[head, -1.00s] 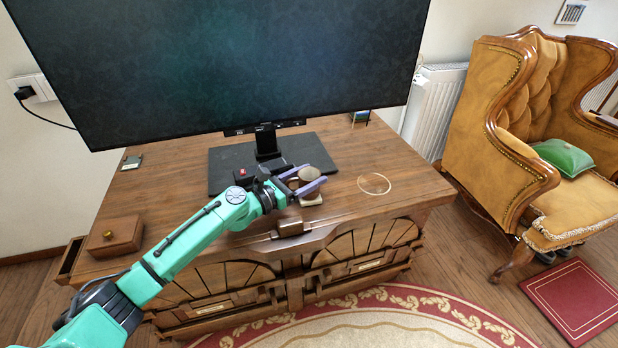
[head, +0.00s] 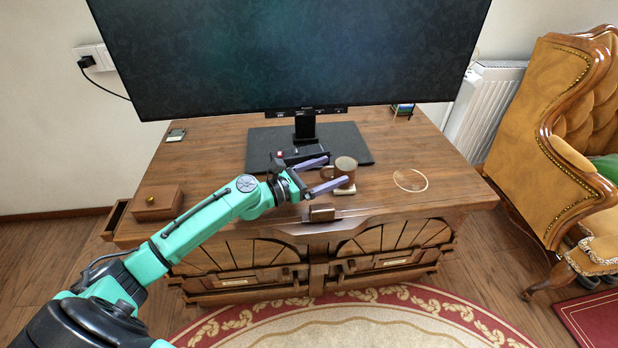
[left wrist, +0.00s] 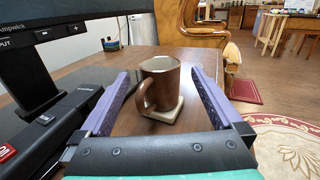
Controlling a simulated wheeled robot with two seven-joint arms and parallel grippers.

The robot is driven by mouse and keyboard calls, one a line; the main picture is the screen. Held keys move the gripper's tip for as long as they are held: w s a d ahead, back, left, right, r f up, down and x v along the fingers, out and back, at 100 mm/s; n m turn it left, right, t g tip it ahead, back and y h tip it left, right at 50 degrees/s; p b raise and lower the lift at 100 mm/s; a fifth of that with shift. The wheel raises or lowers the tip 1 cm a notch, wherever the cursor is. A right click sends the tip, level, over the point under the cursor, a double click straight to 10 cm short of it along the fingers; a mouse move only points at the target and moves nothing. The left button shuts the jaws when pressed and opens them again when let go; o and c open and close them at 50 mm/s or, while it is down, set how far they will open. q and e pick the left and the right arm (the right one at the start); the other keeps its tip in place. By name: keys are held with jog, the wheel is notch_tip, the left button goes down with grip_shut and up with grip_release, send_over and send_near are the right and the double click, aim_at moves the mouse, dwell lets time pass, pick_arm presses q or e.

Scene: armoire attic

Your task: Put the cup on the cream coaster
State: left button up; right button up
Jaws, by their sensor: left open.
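The brown cup (head: 346,168) stands upright on the cream coaster (head: 345,190) near the front edge of the wooden desk. In the left wrist view the cup (left wrist: 161,82) rests on the square coaster (left wrist: 172,112), its handle turned toward my gripper. My left gripper (head: 335,171) is open, with its purple fingers just left of the cup, their tips close to its sides. In the left wrist view a gap shows between each finger and the cup. The cup covers much of the coaster. My right gripper is not in view.
A monitor (head: 300,50) stands behind on a dark base plate (head: 258,150). A clear round disc (head: 410,180) lies right of the cup. A small wooden box (head: 157,202) is at the desk's left. An armchair (head: 575,130) stands at the right.

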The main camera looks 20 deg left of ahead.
pick_arm(q)
jog(key=v, duration=0.5)
jog(key=shift+s+a, duration=0.15)
jog(key=shift+s, duration=0.15)
jog(key=shift+s+a, duration=0.3)
jog(key=shift+s, duration=0.1)
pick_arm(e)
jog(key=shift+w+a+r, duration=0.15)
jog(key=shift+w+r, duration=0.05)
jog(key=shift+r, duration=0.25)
